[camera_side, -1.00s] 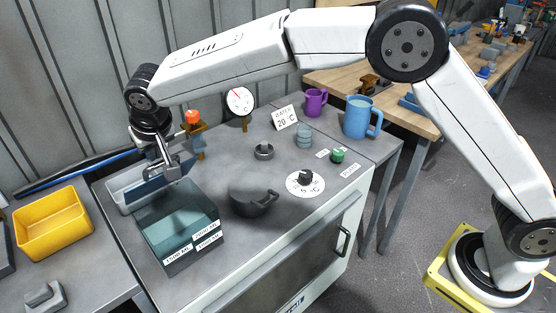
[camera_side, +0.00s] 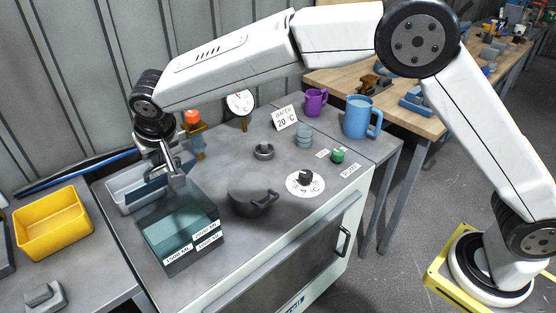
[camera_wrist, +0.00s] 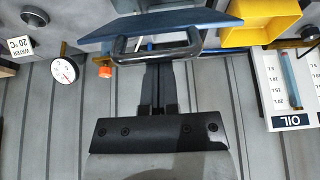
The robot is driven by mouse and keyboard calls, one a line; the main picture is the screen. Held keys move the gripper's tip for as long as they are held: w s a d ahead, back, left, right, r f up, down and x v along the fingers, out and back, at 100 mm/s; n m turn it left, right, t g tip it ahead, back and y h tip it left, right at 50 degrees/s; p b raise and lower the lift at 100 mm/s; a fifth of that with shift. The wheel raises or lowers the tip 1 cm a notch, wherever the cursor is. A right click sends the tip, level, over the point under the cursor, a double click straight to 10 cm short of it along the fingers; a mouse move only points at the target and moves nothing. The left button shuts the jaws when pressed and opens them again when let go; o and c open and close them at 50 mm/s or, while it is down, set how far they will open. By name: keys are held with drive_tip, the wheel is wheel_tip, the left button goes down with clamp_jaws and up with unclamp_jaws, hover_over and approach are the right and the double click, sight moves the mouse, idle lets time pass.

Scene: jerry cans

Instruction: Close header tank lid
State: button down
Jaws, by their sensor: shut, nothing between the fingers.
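The header tank (camera_side: 178,235) is a clear, teal-tinted box with white ML labels, at the left of the grey worktop in the side view. A blue panel, apparently its lid (camera_side: 150,189), stands tilted up at the tank's back edge. In the wrist view the lid (camera_wrist: 165,24) spans the top, with a dark loop handle (camera_wrist: 155,55) in front of it. My gripper (camera_side: 172,172) is shut and empty, above the tank's back edge beside the lid. In the wrist view my gripper (camera_wrist: 158,72) reaches up to the handle; I cannot tell whether they touch.
A pale grey open tray (camera_side: 115,192) lies behind the tank. A yellow bin (camera_side: 52,222) stands to the left. A blue jug (camera_side: 359,118) is farther right.

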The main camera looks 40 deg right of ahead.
drive_tip(key=shift+s+f, duration=0.1)
drive_tip(key=shift+s, duration=0.1)
drive_tip(key=shift+s+f, duration=0.55)
drive_tip(key=shift+s, duration=0.15)
drive_tip(key=s+f, duration=0.7)
drive_tip(key=f, duration=0.4)
drive_tip(key=shift+w, duration=0.1)
drive_tip(key=s+r, duration=0.5)
drive_tip(key=s, duration=0.2)
drive_tip(key=shift+s+r, duration=0.3)
drive_tip(key=shift+r, duration=0.1)
drive_tip(key=shift+d, duration=0.1)
